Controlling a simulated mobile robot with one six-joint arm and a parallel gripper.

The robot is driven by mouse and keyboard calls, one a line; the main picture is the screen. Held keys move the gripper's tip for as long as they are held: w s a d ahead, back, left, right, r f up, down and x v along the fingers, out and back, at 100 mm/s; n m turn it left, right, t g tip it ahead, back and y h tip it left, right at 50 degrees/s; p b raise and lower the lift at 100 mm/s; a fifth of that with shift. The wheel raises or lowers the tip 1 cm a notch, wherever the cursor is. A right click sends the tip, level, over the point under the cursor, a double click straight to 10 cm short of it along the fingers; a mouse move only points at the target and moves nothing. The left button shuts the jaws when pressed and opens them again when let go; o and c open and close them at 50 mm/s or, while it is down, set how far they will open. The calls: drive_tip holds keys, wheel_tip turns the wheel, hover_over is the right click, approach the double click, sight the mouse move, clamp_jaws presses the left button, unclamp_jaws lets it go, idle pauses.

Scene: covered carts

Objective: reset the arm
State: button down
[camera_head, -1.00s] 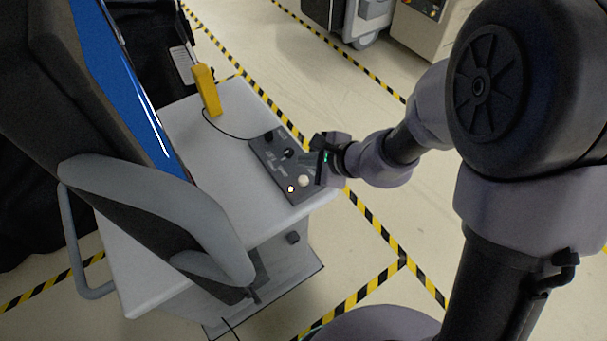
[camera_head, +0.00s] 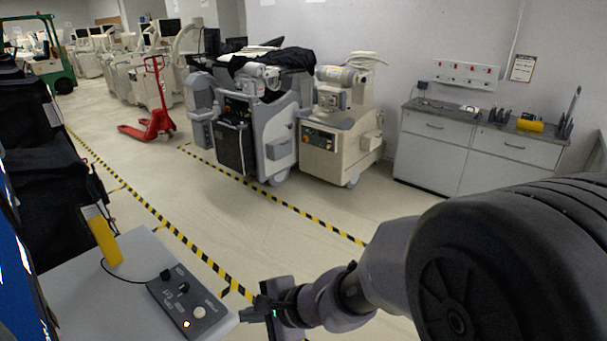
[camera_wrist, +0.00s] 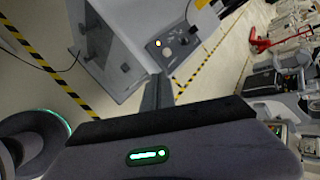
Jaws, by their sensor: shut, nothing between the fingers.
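My arm comes in from the right in the head view. My gripper (camera_head: 250,311) is at the bottom centre, beside the right edge of the white cart top (camera_head: 75,300). Its fingers are together with nothing held. In the wrist view the closed fingers (camera_wrist: 154,98) point up toward the cart. A dark control box (camera_head: 188,303) with knobs and a lit button lies on the cart top, left of my gripper. The control box also shows in the wrist view (camera_wrist: 172,45). I cannot tell the exact gap between my fingertips and the cart edge.
A yellow handheld piece (camera_head: 104,238) stands on the cart, cabled to the box. Beyond the striped floor tape are grey machine carts (camera_head: 262,135), a cream machine (camera_head: 335,140), a red pallet jack (camera_head: 155,125) and a grey cabinet (camera_head: 470,160). The floor between is clear.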

drive_tip(key=s+d+r+n+h+b, duration=0.1)
drive_tip(key=s+d+n+h+b, duration=0.2)
drive_tip(key=s+d, duration=0.4)
drive_tip(key=s+d+r+n+t+h+b, duration=0.1)
drive_tip(key=s+d+n+b, duration=0.4)
drive_tip(key=d, duration=0.7)
drive_tip(key=s+r+h, duration=0.1)
drive_tip(key=s+h, duration=0.1)
drive_tip(key=shift+s+t+h, duration=0.25)
drive_tip(key=shift+t+h, duration=0.05)
drive_tip(key=shift+h, duration=0.1)
drive_tip(key=shift+s, duration=0.1)
